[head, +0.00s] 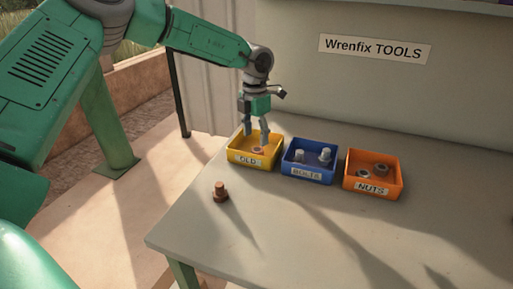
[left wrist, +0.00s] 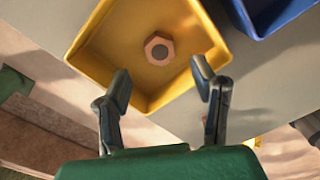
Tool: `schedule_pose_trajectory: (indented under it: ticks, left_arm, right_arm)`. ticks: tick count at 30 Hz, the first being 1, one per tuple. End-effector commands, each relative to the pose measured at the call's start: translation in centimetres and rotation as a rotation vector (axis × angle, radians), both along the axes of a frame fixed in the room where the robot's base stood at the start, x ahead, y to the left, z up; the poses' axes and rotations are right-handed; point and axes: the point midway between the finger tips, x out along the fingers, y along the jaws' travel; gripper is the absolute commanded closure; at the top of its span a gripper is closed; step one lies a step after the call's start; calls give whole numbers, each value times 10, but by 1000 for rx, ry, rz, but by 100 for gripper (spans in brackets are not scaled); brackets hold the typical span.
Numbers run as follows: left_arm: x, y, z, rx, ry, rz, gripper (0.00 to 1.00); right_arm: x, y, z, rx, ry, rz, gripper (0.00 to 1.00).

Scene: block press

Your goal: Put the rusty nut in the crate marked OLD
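The rusty nut (left wrist: 159,39) lies on the floor of the yellow crate marked OLD (head: 253,161). It is a pinkish-brown hexagonal ring, and it also shows small in the head view (head: 257,150). My left gripper (head: 256,139) points down over this crate, its fingers apart with nothing between them. In the left wrist view my left gripper (left wrist: 161,76) is open, and the nut shows beyond the fingertips, apart from them. The yellow crate (left wrist: 97,38) fills the upper middle of that view. My right gripper is not in view.
A blue crate marked BOLTS (head: 308,174) with bolts and an orange crate marked NUTS (head: 372,188) with nuts stand to the right. A rusty bolt (head: 220,192) stands on the table (head: 300,235) in front of the yellow crate. The table's front is otherwise clear.

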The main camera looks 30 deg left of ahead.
Motion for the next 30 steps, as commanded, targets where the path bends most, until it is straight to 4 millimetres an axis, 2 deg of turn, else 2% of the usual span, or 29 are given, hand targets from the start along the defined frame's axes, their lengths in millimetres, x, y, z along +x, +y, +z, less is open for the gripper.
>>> schedule_pose_trajectory:
  ticks: [1,6,12,30]
  left_arm:
    - [1,1,14,-1,-4,2,48]
    - [1,2,45,0,-3,2,48]
    - [2,1,64,1,-3,1,48]
    - [2,2,66,1,-3,1,48]
  right_arm:
    - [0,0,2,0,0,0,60]
    - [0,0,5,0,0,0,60]
    - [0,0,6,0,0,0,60]
    - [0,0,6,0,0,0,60]
